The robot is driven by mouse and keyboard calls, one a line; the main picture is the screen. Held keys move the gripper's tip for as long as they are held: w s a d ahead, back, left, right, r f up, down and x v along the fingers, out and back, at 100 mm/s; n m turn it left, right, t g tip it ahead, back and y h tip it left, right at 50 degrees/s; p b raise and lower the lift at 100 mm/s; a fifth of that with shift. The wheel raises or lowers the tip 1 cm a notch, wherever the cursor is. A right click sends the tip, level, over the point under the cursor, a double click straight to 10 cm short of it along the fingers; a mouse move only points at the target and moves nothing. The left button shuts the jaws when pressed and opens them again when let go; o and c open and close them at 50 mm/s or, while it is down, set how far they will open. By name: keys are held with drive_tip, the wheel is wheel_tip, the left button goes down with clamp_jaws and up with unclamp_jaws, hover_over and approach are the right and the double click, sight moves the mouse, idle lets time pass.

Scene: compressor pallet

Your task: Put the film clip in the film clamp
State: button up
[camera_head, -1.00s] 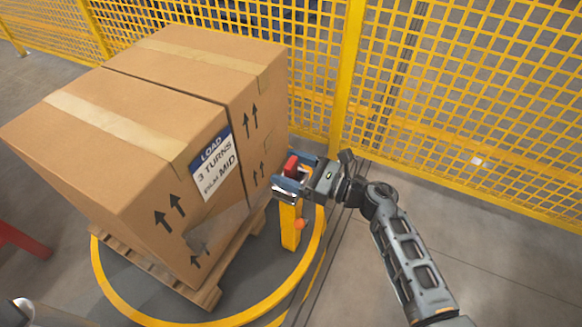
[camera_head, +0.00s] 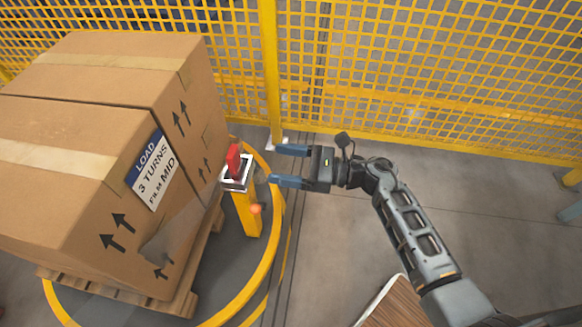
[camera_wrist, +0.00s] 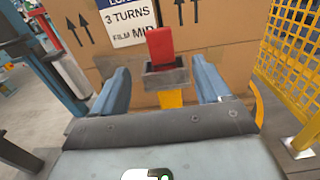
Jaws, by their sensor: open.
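The red film clip (camera_head: 233,160) stands upright in the grey metal film clamp (camera_head: 236,183) on top of a yellow post (camera_head: 246,212). In the wrist view the red clip (camera_wrist: 161,45) rises out of the square clamp (camera_wrist: 166,78), ahead of and between my fingers. My gripper (camera_head: 275,166) is open and empty, to the right of the clamp and apart from it. Its two blue fingers (camera_wrist: 165,85) also show in the wrist view, spread on both sides. The lower part of the clip is hidden inside the clamp.
Large cardboard boxes (camera_head: 85,120) on a wooden pallet (camera_head: 120,290) stand left of the post, inside a yellow floor ring (camera_head: 245,300). A yellow mesh fence (camera_head: 430,90) runs behind. The floor right of my arm is clear.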

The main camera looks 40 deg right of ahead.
drive_tip(key=shift+s, duration=0.1)
drive_tip(key=s+a+r+n+h, duration=0.2)
drive_tip(key=s+r+n+h, duration=0.1)
drive_tip(key=s+n, duration=0.6)
drive_tip(key=s+a+r+n+h, duration=0.2)
drive_tip(key=s+r+n+h, duration=0.2)
drive_tip(key=s+n, duration=0.6)
drive_tip(key=s+a+r+n+h, duration=0.3)
drive_tip(key=s+r+n, duration=0.4)
drive_tip(key=s+n, duration=0.2)
drive_tip(key=s, duration=0.2)
drive_tip(key=shift+s+n+h, duration=0.3)
drive_tip(key=shift+s+n, duration=0.05)
drive_tip(key=shift+n, duration=0.05)
